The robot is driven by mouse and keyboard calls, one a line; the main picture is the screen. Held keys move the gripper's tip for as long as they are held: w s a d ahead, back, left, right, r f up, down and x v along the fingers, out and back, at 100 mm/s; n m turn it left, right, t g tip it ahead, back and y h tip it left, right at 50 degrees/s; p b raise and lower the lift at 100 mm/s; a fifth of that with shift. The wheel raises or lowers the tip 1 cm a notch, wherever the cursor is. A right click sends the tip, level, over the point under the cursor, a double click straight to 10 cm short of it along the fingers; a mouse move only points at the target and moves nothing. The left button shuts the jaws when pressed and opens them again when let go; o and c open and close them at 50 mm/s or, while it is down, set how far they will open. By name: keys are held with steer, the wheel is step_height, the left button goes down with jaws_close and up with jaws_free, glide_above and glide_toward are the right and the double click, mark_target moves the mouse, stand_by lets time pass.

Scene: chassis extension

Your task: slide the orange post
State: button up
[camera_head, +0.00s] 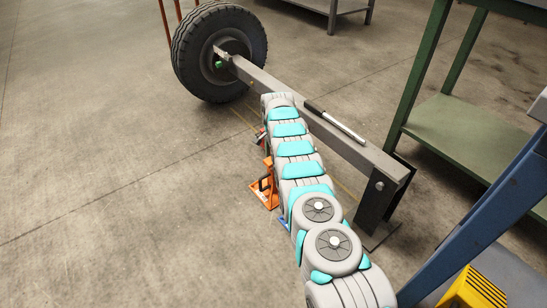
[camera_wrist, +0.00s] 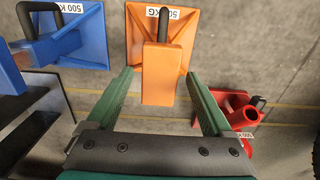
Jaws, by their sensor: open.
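The orange post (camera_wrist: 163,75) stands on a square orange base plate with a black handle and a "500 KG" label, partly hidden by the post. In the head view the orange base (camera_head: 265,190) shows on the floor, partly covered by my arm. My gripper (camera_wrist: 160,76) is open in the wrist view, with one green finger on each side of the orange post. Gaps show between the fingers and the post; I see no clear contact. My gripper cannot be made out in the head view.
A blue post with its base (camera_wrist: 80,35) stands left of the orange one, and a red one (camera_wrist: 238,112) right. A grey beam (camera_head: 330,130) with a wheel (camera_head: 219,52) runs beside my arm, a marker-like rod (camera_head: 335,122) on it. A green table (camera_head: 465,135) stands at right.

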steer(key=shift+r, duration=0.15)
step_height(320, 180, up, 7)
steer(key=shift+r, duration=0.3)
stand_by(0.3)
steer(key=shift+r, duration=0.25)
steer(key=s+d+r+n+g+p, duration=0.1)
steer(key=s+d+r+n, duration=0.2)
steer(key=s+r, duration=0.9)
steer(key=s+d+r+n+p, duration=0.2)
steer(key=s+r+n, duration=0.1)
steer(key=s+r, duration=1)
steer(key=s+d+r+n, duration=0.1)
steer(key=s+d, duration=0.1)
steer(key=s, duration=1)
steer(key=s+d+r+n+p, duration=0.1)
steer(key=s+d+n, duration=0.1)
steer(key=s, duration=1)
steer(key=s+d+r+n+p, duration=0.1)
steer(key=s+d+r+n, duration=0.1)
steer(key=s, duration=1)
steer(key=shift+g, duration=0.4)
